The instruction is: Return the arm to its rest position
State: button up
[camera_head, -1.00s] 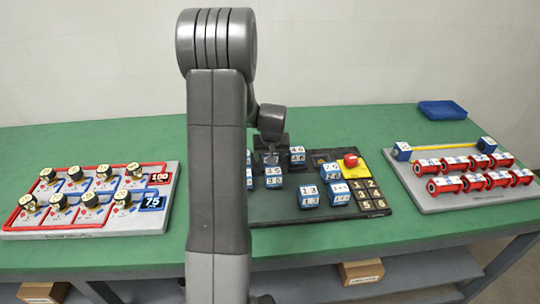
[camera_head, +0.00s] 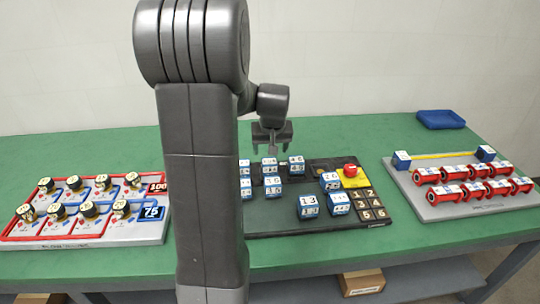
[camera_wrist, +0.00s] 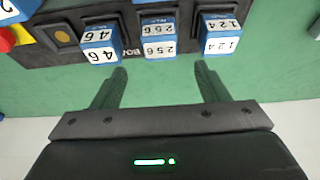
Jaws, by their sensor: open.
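My arm rises in front of the green table in the head view, its large grey links hiding part of the table's middle left. My gripper (camera_head: 272,136) is above the far edge of the black board (camera_head: 285,222), behind the blue and white numbered blocks (camera_head: 296,166). In the wrist view my gripper (camera_wrist: 160,82) has its two fingers spread wide with nothing between them. Several blocks, one marked 256 (camera_wrist: 159,40), stand beyond the fingertips, apart from them.
A left panel (camera_head: 75,235) holds several black and yellow knobs. A right grey board (camera_head: 455,208) carries red spools. A blue tray (camera_head: 440,119) lies at the back right. A red button (camera_head: 351,170) sits on a yellow patch. Green table (camera_head: 330,138) is bare behind the black board.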

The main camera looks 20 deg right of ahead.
aim_at(269, 159)
jog(key=shift+s+r, duration=0.2)
jog(key=shift+r, duration=0.35)
jog(key=shift+f, duration=0.1)
jog(key=x, duration=1.2)
jog(key=shift+f, duration=0.2)
notch_tip(269, 159, up, 2)
jog(key=shift+r, duration=0.5)
